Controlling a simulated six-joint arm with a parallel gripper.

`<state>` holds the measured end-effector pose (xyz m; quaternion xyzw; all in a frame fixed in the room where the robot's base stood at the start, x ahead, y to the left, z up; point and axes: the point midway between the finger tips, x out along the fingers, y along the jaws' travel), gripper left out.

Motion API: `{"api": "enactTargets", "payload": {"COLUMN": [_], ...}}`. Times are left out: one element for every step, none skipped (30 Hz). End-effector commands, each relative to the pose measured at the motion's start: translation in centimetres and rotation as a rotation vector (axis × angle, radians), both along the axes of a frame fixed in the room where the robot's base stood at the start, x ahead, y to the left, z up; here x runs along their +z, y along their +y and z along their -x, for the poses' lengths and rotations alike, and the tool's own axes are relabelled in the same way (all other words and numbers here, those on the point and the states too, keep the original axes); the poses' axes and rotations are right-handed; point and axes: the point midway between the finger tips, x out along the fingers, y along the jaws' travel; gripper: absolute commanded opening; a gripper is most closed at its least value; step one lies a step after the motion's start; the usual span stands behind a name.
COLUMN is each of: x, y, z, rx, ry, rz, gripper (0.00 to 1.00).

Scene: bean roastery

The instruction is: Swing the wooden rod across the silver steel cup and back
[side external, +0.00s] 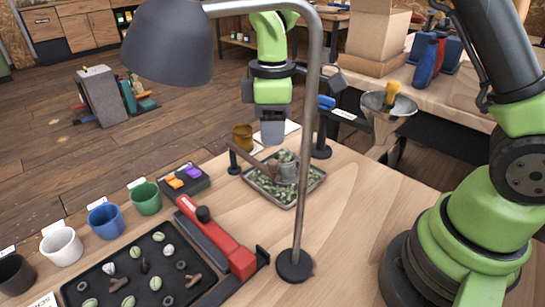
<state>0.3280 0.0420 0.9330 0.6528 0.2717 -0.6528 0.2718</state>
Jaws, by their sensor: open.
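The silver steel cup (288,168) stands upright in a shallow tray (292,203) of green beans. The wooden rod (249,158) lies at a slant left of the cup. One end is by a short black post (234,163); the other end reaches close to the cup's left side. I cannot tell whether the rod touches the cup. My gripper (272,139) points down above the rod and cup, open and apparently empty. Its fingertips are small and blurred here, so the gap between them is hard to see.
A lamp pole (304,150) rises in front, right of the cup, with a grey shade (170,42) above. A brass cup (243,136) stands behind the rod. A red-handled tool (222,242), a sorting tray (75,291) and several coloured cups lie left.

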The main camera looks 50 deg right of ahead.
Motion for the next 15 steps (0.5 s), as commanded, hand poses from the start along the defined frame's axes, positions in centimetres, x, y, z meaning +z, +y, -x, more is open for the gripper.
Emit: {"api": "enactTargets", "payload": {"x": [-1.1, -1.7, -2.5, -3.1, -3.6, -4.3, -4.8, -5.2, -5.8, -6.1, -6.5, -6.8, -7.0, -7.2, -7.3], "y": [0.0, 0.0, 0.0, 0.0, 0.0, 0.0, 0.0, 0.0, 0.0, 0.0, 0.0, 0.0, 0.0, 0.0, 0.0], "z": [0.1, 0.1, 0.1, 0.2, 0.1, 0.1, 0.1, 0.1, 0.1, 0.1, 0.1, 0.1, 0.1, 0.1, 0.1], "rx": [0.0, -0.001, -0.001, -0.001, -0.001, -0.002, -0.002, -0.002, -0.002, -0.003, -0.003, -0.004, -0.003, -0.003, -0.004], "ry": [0.008, 0.007, 0.008, 0.008, 0.007, 0.006, 0.006, 0.006, 0.005, 0.005, 0.004, 0.004, 0.003, 0.002, 0.002], "rz": [0.001, 0.001, 0.001, 0.001, 0.001, 0.001, 0.001, 0.0, 0.001, 0.001, 0.0, 0.0, 0.0, -0.001, -0.001], "gripper": [0.48, 0.48, 0.48, 0.48, 0.48, 0.48, 0.48, 0.48, 0.48, 0.48, 0.48, 0.48, 0.48, 0.48, 0.48]}}
